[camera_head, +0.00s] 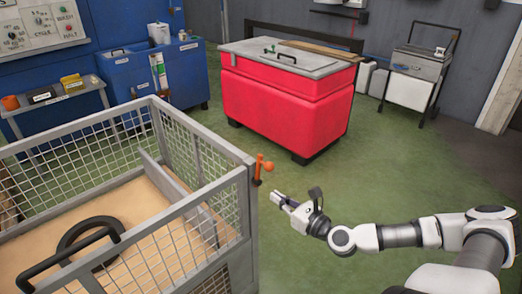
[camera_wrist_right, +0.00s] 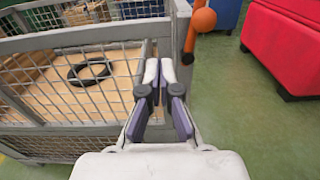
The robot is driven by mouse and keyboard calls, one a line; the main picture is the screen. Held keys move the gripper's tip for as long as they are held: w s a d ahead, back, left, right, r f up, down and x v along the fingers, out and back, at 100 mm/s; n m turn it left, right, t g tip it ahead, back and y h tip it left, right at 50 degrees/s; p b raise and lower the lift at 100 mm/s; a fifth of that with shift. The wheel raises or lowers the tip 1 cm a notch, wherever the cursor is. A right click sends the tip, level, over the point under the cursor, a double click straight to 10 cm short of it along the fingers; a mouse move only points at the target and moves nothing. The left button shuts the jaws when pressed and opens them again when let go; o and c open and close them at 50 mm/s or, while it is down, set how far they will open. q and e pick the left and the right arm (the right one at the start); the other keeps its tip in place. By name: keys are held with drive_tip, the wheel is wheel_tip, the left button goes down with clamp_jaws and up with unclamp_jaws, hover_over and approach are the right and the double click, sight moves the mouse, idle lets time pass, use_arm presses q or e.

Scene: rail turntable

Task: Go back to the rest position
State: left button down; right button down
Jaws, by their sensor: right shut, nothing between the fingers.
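My right gripper (camera_head: 284,203) reaches in from the right in the head view, just right of the mesh cage's corner and below an orange handle (camera_head: 262,168). In the right wrist view, its fingers (camera_wrist_right: 160,80) are together with nothing between them, beside the cage's end rail. The orange handle (camera_wrist_right: 200,20) shows beyond the fingertips, apart from them. My left gripper is in neither view.
The mesh cage (camera_head: 240,185) holds a black ring (camera_head: 65,243) on its wooden floor. A red bin (camera_head: 290,100) stands behind on green floor. A blue cabinet (camera_head: 130,80) and a small table (camera_head: 50,102) stand at the back left, a white cart (camera_head: 412,85) at the back right.

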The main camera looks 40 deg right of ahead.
drive_tip(key=s+a+f+n+g+y, duration=0.2)
drive_tip(key=s+a+f+n+g, duration=0.3)
drive_tip(key=a+f+n+g, duration=0.25)
drive_tip(key=s+a+f+n+g+y, duration=0.2)
drive_tip(key=s+a+f+n+g, duration=0.4)
drive_tip(key=a+f, duration=0.25)
drive_tip(key=s+a+f+n+g+h, duration=0.1)
drive_tip(key=s+n, duration=0.4)
drive_tip(key=n, duration=0.6)
drive_tip(key=s+a+f+n+g+h, duration=0.1)
drive_tip(key=s+f+n+g+h, duration=0.2)
drive_tip(key=n, duration=0.7)
drive_tip(key=s+h, duration=0.1)
drive_tip(key=s, duration=0.1)
drive_tip(key=shift+s+a+f+n, duration=0.2)
drive_tip(key=shift+s+a+n, duration=0.1)
drive_tip(key=shift+s+n, duration=0.05)
